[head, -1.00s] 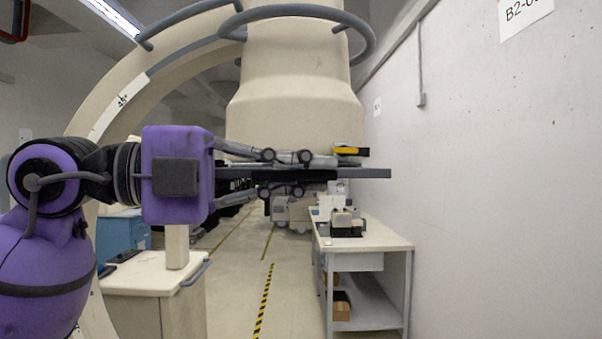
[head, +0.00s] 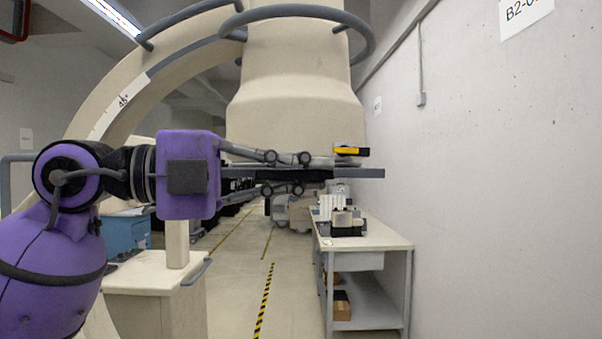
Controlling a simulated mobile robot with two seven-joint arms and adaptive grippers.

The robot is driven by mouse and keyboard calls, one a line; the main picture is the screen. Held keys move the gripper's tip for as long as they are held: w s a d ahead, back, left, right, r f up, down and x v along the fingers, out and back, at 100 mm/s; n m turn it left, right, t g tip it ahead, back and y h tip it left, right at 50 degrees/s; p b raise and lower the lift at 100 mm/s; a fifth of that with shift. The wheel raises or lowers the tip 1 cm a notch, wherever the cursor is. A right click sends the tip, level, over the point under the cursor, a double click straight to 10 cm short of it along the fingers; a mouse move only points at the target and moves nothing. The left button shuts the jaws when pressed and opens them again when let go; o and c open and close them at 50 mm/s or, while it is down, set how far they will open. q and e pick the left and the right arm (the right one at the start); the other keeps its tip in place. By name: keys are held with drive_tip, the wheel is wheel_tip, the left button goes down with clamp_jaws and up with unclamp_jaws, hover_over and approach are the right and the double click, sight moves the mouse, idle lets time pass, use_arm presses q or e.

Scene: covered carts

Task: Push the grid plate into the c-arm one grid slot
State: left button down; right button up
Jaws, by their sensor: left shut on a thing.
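The c-arm (head: 295,105) shows its large beige housing with a curved arm at the left. My left gripper (head: 335,172) reaches in from the left, level, just below the housing's underside. It is shut on the flat dark grid plate (head: 366,173), with one finger above and one below it. The plate is seen almost edge-on and sticks out to the right of the fingertips. The grid slot itself cannot be made out from this angle. A yellow and black part (head: 350,151) sits just above the plate, under the housing. My right gripper is not in view.
A white bench (head: 385,238) with small equipment stands behind to the right, along a bare concrete wall (head: 500,190). A beige cabinet (head: 150,280) with a grey handle is below my left arm. The floor between has striped tape (head: 264,305).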

use_arm(q)
drive_tip(key=shift+w+r, duration=0.1)
drive_tip(key=shift+w, duration=6.85)
drive_tip(key=shift+w, duration=0.3)
drive_tip(key=c, duration=1.8)
unclamp_jaws()
drive_tip(key=shift+o, duration=0.2)
drive_tip(key=v, duration=1.2)
drive_tip(key=shift+c, duration=0.5)
